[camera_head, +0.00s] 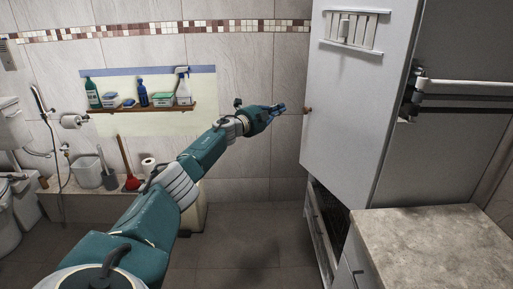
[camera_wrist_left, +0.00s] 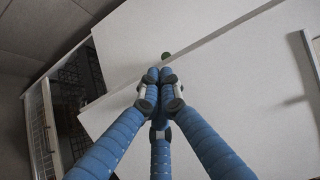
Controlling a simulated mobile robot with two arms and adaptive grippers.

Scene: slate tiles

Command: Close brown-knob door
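The white door (camera_head: 345,110) stands at the right of the head view, with a small brown knob (camera_head: 308,110) near its left edge. Its right edge stands out from the darker grey panel beside it, so the door looks ajar. My left gripper (camera_head: 281,107) is just left of the knob, with a small gap between fingertips and knob. In the left wrist view, my blue fingers (camera_wrist_left: 160,72) come together at the tips with nothing seen between them. The knob (camera_wrist_left: 166,55) shows just beyond the tips, against the pale door (camera_wrist_left: 215,90). My right gripper is not in view.
A stone-topped counter (camera_head: 435,245) stands front right, below the door. A metal bar (camera_head: 465,84) is on the grey panel. A shelf with bottles (camera_head: 140,109) is on the back wall. The tiled floor (camera_head: 240,245) in the middle is clear.

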